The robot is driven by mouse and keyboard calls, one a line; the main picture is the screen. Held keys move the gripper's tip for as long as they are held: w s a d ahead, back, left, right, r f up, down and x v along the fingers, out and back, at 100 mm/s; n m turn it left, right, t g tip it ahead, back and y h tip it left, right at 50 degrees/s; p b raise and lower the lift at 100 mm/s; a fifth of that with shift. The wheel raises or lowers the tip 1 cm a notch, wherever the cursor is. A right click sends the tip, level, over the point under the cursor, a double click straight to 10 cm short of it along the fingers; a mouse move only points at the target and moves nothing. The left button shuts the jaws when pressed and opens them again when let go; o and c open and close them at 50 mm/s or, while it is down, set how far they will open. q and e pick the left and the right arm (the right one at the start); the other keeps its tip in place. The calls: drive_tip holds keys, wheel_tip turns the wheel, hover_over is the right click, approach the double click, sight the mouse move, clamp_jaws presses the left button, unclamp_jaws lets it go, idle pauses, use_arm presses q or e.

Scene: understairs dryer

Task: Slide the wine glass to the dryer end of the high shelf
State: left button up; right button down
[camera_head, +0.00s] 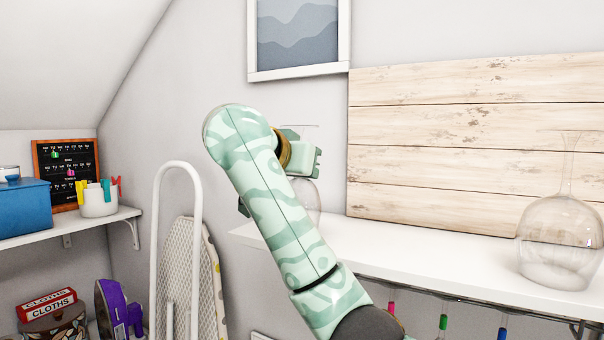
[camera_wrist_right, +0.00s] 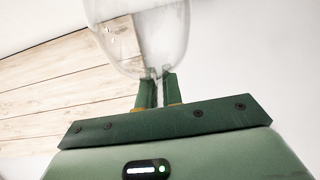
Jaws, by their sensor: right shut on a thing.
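A clear wine glass (camera_head: 311,202) stands upside down at the left end of the white high shelf (camera_head: 400,252), partly hidden behind my right arm. My right gripper (camera_head: 306,162) is shut on its thin stem, with the bowl below and the foot above. In the right wrist view, the shut fingers (camera_wrist_right: 158,90) meet at the stem and the clear bowl (camera_wrist_right: 140,38) lies just beyond them. I cannot tell whether the rim touches the shelf. My left gripper is not in view. No dryer can be made out.
A second upside-down wine glass (camera_head: 560,240) stands at the shelf's right; the shelf between is clear. A plank panel (camera_head: 470,140) backs the shelf. Coloured-handled items (camera_head: 443,322) hang below. An ironing board (camera_head: 180,280) and a low shelf (camera_head: 70,228) are at left.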

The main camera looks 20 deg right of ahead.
drive_tip(key=shift+w+a+f, duration=0.4)
drive_tip(key=c, duration=1.5)
unclamp_jaws()
drive_tip(key=shift+w+d, duration=0.1)
drive_tip(key=shift+w, duration=0.2)
drive_tip(key=o, duration=1.2)
drive_tip(key=shift+s+r, duration=0.25)
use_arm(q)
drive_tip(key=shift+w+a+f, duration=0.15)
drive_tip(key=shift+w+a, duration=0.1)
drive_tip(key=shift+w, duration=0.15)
use_arm(e)
drive_tip(key=shift+o, duration=0.2)
drive_tip(key=shift+w+d, duration=0.1)
